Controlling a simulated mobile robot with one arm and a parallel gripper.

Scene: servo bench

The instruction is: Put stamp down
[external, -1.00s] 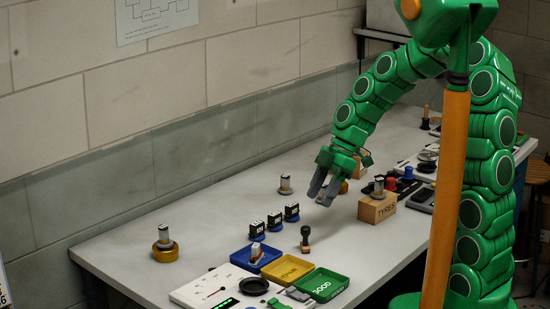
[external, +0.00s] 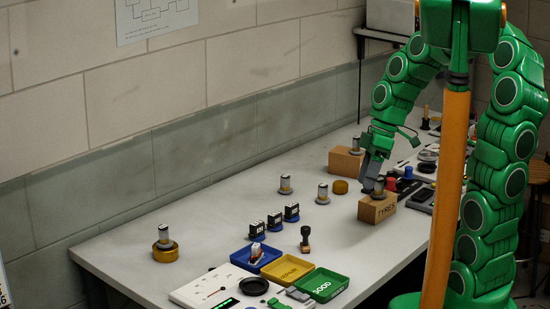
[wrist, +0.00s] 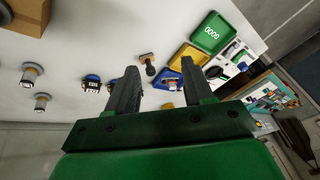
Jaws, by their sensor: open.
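A dark stamp (external: 305,239) stands upright on the bare bench, just right of the blue tray (external: 240,262) and behind the green tray. In the wrist view the stamp (wrist: 149,64) shows beyond and between my fingertips, well apart from them, with its wooden end toward the camera. My gripper (external: 372,186) is open with nothing between its fingers. It is by the cardboard box marked TYRES (external: 377,212), beside the grey cylinder on top; I cannot tell whether it touches. In the wrist view my gripper (wrist: 158,64) has its fingers apart.
Yellow (external: 287,270) and green (external: 322,285) trays stand at the front. Several servos (external: 274,222) stand behind them. A second box (external: 345,161) is farther back. The left bench is mostly clear.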

